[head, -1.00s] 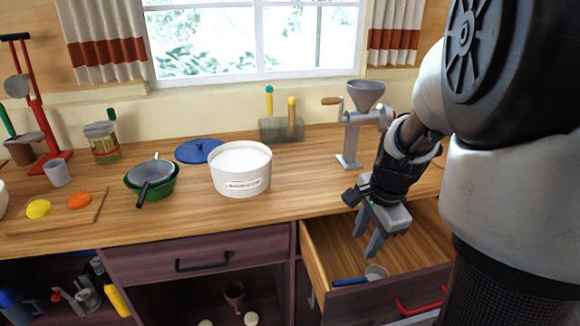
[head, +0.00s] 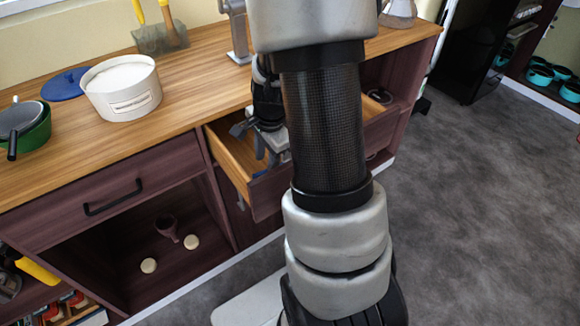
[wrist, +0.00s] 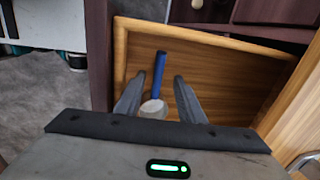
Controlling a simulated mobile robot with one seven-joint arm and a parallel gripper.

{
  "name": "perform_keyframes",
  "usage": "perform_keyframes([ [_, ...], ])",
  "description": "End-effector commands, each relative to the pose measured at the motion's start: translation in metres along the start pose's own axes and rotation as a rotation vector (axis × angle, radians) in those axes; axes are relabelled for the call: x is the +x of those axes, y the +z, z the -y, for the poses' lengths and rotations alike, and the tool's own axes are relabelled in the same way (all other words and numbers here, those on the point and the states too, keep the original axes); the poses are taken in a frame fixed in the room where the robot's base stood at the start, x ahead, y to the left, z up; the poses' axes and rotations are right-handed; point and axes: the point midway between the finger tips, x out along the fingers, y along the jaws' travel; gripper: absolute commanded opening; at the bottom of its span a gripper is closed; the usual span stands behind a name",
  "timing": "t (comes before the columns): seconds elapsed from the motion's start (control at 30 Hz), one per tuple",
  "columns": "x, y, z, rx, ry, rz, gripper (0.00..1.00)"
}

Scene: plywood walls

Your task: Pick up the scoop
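The scoop has a blue handle and a pale grey bowl. It lies in the open wooden drawer, and the wrist view shows it (wrist: 158,80) with the handle pointing away from my gripper. My gripper (wrist: 158,78) is open, its two grey fingers on either side of the scoop in that view. In the head view my gripper (head: 266,154) is low over the drawer (head: 226,158). Only a bit of the scoop's blue handle (head: 258,173) shows there. I cannot tell whether the fingers touch the scoop.
A white tub (head: 122,92), a green pot (head: 32,128) and a blue lid (head: 66,84) stand on the wooden counter (head: 110,146). The drawer's walls surround the gripper closely. A dark cabinet with an open shelf (head: 135,255) is at left. Grey floor (head: 470,210) is clear at right.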

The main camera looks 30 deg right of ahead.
Motion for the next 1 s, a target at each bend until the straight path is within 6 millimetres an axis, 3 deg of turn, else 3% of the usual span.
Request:
perform_keyframes([
  [0.2, 0.037, 0.005, -0.004, 0.0, 0.003, 0.001, 0.36],
  [0.47, 0.041, 0.005, -0.003, 0.0, 0.001, 0.0, 0.36],
  [0.7, 0.04, 0.005, -0.003, 0.0, 0.001, 0.0, 0.0],
  [1.0, 0.04, 0.005, -0.002, 0.0, 0.001, 0.0, 0.0],
])
